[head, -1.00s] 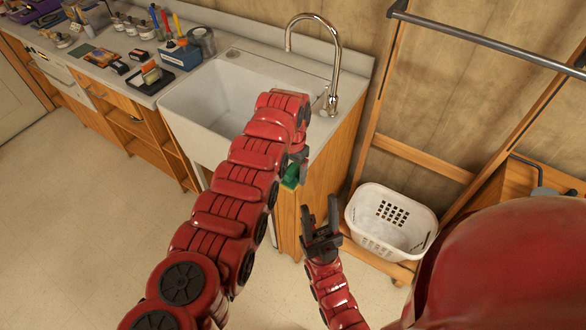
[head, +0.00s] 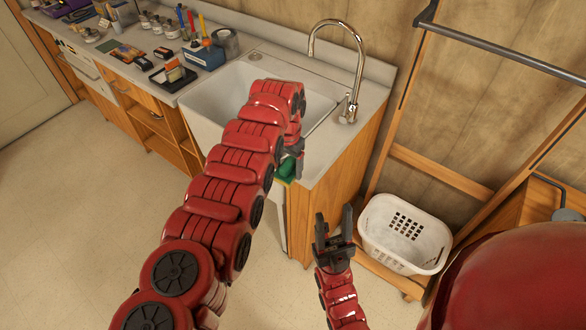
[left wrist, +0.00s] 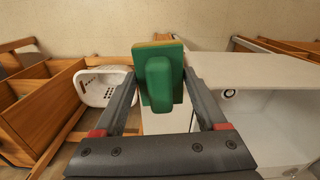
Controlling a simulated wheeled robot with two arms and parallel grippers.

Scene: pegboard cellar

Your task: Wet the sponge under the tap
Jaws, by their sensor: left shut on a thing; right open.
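The sponge (head: 286,171) is green with a yellow layer, and most of it is hidden by my left arm in the head view. In the left wrist view the sponge (left wrist: 158,80) sits between the fingers. My left gripper (head: 293,150) is shut on it, near the front edge of the sink. The white sink (head: 215,98) is partly hidden behind my left arm; in the left wrist view its basin (left wrist: 262,125) is at the right. The chrome tap (head: 361,60) arches over the sink's right side, with no water visible. My right gripper (head: 334,226) is open and empty, in front of the cabinet.
A white laundry basket (head: 405,235) stands on a low wooden shelf at the right. The counter left of the sink holds a black tray (head: 173,75), a blue box (head: 203,55) and several small items. A metal rail (head: 500,48) crosses the upper right. Floor at the left is clear.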

